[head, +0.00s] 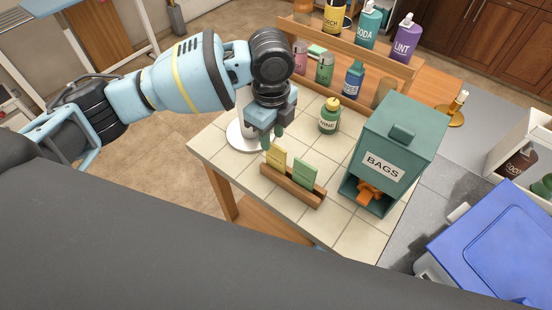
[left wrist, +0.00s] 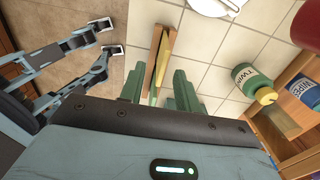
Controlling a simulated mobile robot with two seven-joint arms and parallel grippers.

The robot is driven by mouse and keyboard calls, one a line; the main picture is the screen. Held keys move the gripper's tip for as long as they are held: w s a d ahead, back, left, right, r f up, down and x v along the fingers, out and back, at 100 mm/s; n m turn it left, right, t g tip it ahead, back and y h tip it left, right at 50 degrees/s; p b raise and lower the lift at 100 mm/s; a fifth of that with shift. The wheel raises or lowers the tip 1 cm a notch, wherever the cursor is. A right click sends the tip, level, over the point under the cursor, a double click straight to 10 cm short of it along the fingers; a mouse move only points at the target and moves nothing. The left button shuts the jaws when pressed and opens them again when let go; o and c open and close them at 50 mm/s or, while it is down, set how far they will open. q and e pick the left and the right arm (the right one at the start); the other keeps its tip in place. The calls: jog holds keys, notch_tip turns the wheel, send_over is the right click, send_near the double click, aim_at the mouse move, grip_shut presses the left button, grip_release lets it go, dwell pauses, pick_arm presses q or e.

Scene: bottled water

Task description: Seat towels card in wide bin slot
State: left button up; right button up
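My left gripper (head: 266,138) points down just above the yellow card (head: 277,155). Its green fingers are spread apart with nothing clearly between them; the left wrist view shows both fingertips (left wrist: 158,88), with the yellow card (left wrist: 166,62) beyond the gap. The yellow card and a green card (head: 305,173) stand in a slotted wooden holder (head: 292,188) on the tiled counter. The holder also shows in the left wrist view (left wrist: 154,58). I cannot read any lettering on the cards, so I cannot tell which is the towels card.
A green BAGS box (head: 398,140) with orange material in its lower opening stands right of the holder. A TWINE bottle (head: 329,116) stands behind, near a wooden bottle shelf (head: 345,58). A white round base (head: 243,136) is behind the gripper. The front tiles are clear.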

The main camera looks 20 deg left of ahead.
aim_at(276, 146)
pick_arm(q)
jog(key=f, duration=0.5)
jog(key=shift+w+d, duration=0.1)
jog(key=shift+d, duration=0.25)
grip_shut()
